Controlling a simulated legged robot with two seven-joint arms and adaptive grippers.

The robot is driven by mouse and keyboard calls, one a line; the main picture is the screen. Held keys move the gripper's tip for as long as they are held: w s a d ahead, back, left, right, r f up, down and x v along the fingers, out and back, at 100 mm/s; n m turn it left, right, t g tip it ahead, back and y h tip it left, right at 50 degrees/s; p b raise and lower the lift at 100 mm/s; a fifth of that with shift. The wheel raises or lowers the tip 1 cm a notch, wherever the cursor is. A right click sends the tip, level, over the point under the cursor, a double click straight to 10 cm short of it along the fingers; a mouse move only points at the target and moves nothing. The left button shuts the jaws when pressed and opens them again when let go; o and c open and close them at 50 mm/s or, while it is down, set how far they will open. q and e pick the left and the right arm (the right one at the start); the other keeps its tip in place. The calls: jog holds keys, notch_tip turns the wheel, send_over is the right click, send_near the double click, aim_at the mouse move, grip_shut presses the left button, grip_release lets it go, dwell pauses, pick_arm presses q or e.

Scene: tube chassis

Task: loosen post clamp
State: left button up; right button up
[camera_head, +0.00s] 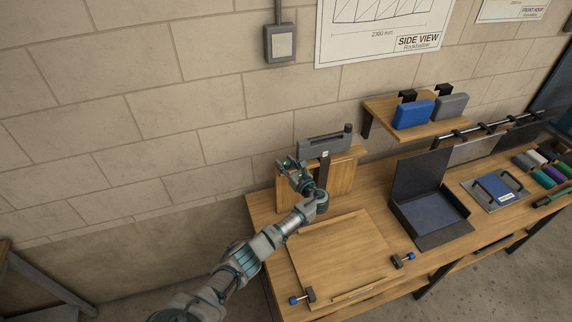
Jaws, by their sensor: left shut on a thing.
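The post clamp (322,146) is a grey bar-like piece with a dark upright knob at its right end. It sits at a dark post (322,172) in front of an upright wooden panel (342,172) at the back left of the bench. My left gripper (289,163) is at the left end of the clamp and is shut on a part there. The gripper hides that part, and a small green spot shows between the fingers. My right gripper is not in view.
An open dark case (432,212) stands to the right. A shelf (385,112) holds blue and grey blocks. A grey wall box (280,43) hangs above.

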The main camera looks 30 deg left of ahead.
pick_arm(q)
jog(key=shift+s+f, duration=0.1)
jog(key=shift+f, duration=0.3)
jog(key=o, duration=1.1)
jog(key=shift+o, duration=0.2)
jog(key=shift+r, duration=0.15)
jog(key=shift+r, duration=0.15)
jog(key=shift+d, duration=0.45)
jog(key=v, duration=0.7)
jog(key=shift+f, duration=0.3)
